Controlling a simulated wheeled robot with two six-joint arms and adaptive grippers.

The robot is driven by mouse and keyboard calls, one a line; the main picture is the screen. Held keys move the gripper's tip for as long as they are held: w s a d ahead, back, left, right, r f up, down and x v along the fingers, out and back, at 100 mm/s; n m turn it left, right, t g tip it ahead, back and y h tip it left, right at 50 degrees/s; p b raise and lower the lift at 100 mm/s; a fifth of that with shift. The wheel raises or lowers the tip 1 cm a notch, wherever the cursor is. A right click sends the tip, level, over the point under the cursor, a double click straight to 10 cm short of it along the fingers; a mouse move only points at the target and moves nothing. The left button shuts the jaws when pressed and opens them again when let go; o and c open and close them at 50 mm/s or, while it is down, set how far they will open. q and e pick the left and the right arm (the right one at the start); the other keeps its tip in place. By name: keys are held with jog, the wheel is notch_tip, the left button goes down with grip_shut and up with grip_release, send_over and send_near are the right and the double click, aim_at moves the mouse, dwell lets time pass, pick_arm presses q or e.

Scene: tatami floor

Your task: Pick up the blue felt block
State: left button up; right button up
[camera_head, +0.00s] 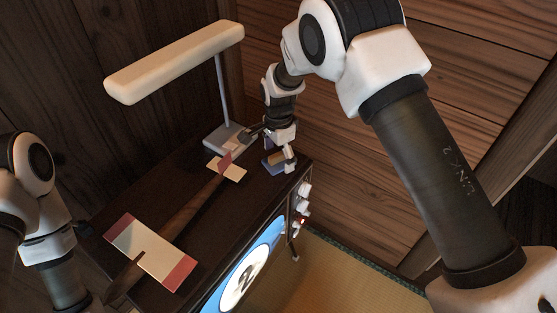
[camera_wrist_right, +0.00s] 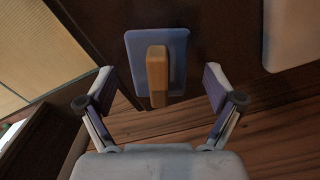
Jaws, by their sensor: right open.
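The blue felt block (camera_wrist_right: 135,62) lies flat on the dark cabinet top, with a tan wooden grip (camera_wrist_right: 158,75) on its upper face. In the head view the block (camera_head: 268,166) is near the far right edge of the top, partly hidden by my gripper. My right gripper (camera_head: 272,150) is above it, pointing down. In the right wrist view its two fingers (camera_wrist_right: 159,88) are spread apart, one to each side of the block's near end, with nothing between them gripped. Of my left arm, only links show at the lower left; its gripper is out of view.
A cream lamp (camera_head: 175,62) stands behind, its grey base (camera_head: 214,137) close to my right gripper. A long brown wooden piece (camera_head: 185,213) and a cream board with red ends (camera_head: 152,254) lie on the top. Wooden walls rise behind; tatami (camera_head: 335,275) lies at right.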

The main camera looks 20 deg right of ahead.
jog(key=shift+s+r, duration=0.15)
jog(key=shift+r, duration=0.05)
jog(key=c, duration=1.5)
jog(key=shift+s, duration=0.1)
grip_shut()
jog(key=shift+f, duration=0.1)
